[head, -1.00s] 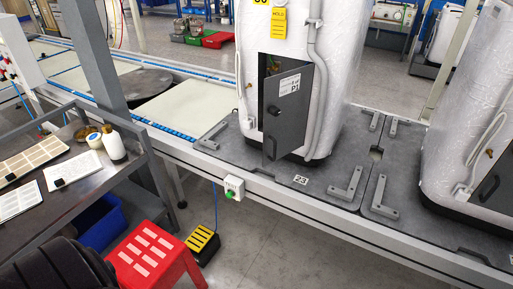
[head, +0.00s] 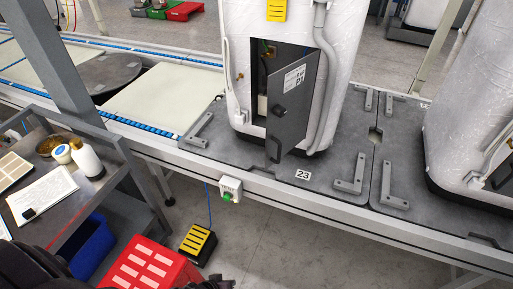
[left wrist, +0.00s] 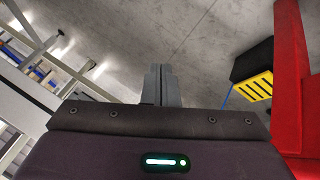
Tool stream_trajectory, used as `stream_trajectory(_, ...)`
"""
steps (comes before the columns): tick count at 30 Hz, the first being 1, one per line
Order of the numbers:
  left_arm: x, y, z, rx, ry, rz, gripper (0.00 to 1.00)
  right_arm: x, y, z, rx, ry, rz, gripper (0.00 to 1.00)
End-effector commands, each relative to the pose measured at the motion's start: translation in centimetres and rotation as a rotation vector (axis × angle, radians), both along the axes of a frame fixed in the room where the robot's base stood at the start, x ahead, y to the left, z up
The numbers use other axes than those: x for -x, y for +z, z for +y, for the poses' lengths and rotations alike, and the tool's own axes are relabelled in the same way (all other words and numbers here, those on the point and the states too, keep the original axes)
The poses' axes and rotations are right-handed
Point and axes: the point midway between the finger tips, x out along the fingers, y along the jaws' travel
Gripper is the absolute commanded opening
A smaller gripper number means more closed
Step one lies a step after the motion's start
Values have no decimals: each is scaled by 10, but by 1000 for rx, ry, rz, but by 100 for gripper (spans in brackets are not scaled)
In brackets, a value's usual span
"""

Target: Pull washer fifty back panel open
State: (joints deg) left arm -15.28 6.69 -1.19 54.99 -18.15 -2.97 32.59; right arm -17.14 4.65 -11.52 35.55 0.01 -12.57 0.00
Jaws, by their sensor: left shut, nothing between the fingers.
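The washer (head: 240,60) is a tall unit in white wrap on a dark pallet plate (head: 330,205) on the line. Its dark grey back panel (head: 290,110) stands partly open, swung out from its right side, with a white label and a small dark handle (head: 279,109). A dark opening (head: 262,72) with a brass fitting shows to its left. My left gripper shows in the left wrist view (left wrist: 160,70) with its fingers together and empty, over the floor and apart from the panel. My right gripper is not in view.
A red step stool (head: 150,265), a black-and-yellow pedal box (head: 197,243) and a control box with a green button (head: 230,189) are near the line's front edge. A cart (head: 100,200) stands left. Another wrapped unit (head: 470,120) stands right.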

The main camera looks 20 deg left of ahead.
Motion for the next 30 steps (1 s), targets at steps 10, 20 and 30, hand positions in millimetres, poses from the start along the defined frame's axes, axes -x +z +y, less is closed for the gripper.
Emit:
stream_trajectory(10, -143, 192, 10, 519, 226, -303, 0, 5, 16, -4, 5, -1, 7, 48)
stream_trajectory(20, -184, 392, 16, 1037, 191, -394, 0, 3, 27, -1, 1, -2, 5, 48)
stream_trajectory(30, -215, 404, -8, 1073, 183, -389, 0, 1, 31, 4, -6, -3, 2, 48)
